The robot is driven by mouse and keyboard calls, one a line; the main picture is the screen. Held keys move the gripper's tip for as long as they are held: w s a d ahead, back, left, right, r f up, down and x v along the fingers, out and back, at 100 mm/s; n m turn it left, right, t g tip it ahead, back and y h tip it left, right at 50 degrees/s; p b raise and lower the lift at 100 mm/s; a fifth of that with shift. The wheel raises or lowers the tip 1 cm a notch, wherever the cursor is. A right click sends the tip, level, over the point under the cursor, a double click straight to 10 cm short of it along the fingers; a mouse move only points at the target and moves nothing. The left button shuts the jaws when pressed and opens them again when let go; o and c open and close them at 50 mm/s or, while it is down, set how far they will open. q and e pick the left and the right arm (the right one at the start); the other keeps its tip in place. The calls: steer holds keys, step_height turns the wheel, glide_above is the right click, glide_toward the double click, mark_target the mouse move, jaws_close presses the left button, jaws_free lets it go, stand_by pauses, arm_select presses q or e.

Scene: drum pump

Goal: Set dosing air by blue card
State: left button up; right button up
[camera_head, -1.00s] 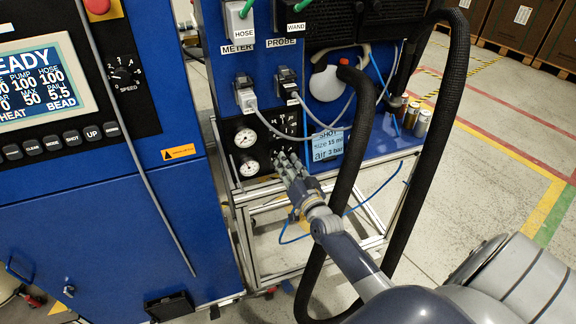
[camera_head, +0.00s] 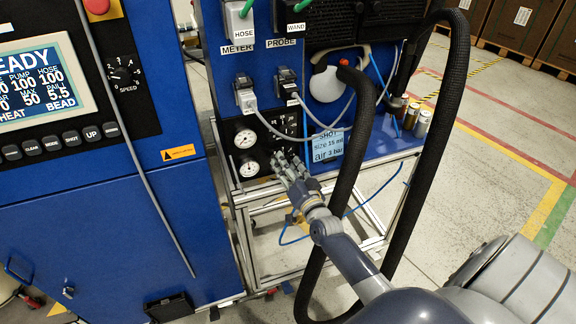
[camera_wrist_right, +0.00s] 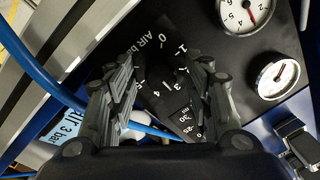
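The light-blue card (camera_head: 328,146) on the blue machine's front reads "SHOT size 15 ml, air 3 bar". Part of it shows at the lower left of the right wrist view (camera_wrist_right: 62,130). Left of it is a black panel with two round white gauges, one above (camera_head: 245,138) and one below (camera_head: 249,169). My right gripper (camera_head: 286,163) is at this panel, right of the lower gauge. In the right wrist view its fingers (camera_wrist_right: 163,75) stand apart over the "AIR bar" dial (camera_wrist_right: 152,45). The dark area between them hides any clear knob edge or contact. My left gripper is not in view.
A thick black hose (camera_head: 351,180) loops down close to the right of my right arm. A thin blue tube (camera_wrist_right: 45,75) runs near the fingers in the wrist view. A control cabinet with a screen (camera_head: 40,85) stands at left. Open floor lies at right.

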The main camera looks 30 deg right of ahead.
steer(key=shift+s, duration=0.1)
steer(key=s+a, duration=0.2)
steer(key=s, duration=0.9)
steer(key=shift+s+f, duration=0.35)
steer(key=shift+a+f, duration=0.1)
steer(key=s+a+f+n+g+y, duration=0.1)
steer(key=s+a+f+n+g, duration=0.2)
steer(key=f, duration=0.7)
steer(key=s+a+f+n+g+y, duration=0.1)
steer(key=s+a+f+g, duration=0.3)
steer(key=f, duration=0.7)
steer(key=s+a+f+n+g+y, duration=0.15)
steer(key=s+f, duration=0.35)
steer(key=f, duration=0.5)
steer(key=s+a+f+n+g, duration=0.1)
steer(key=s+f+n+g, duration=0.1)
steer(key=s+f, duration=0.3)
steer(key=s+a+f+n+g, duration=0.1)
steer(key=s+f+g, duration=0.3)
steer(key=s, duration=1)
steer(key=s+a+f+n+g, duration=0.1)
steer(key=s+f+n+g, duration=0.2)
steer(key=s+f, duration=0.5)
steer(key=shift+s+a+f, duration=0.2)
steer(key=shift+s+a, duration=0.15)
steer(key=shift+s, duration=0.65)
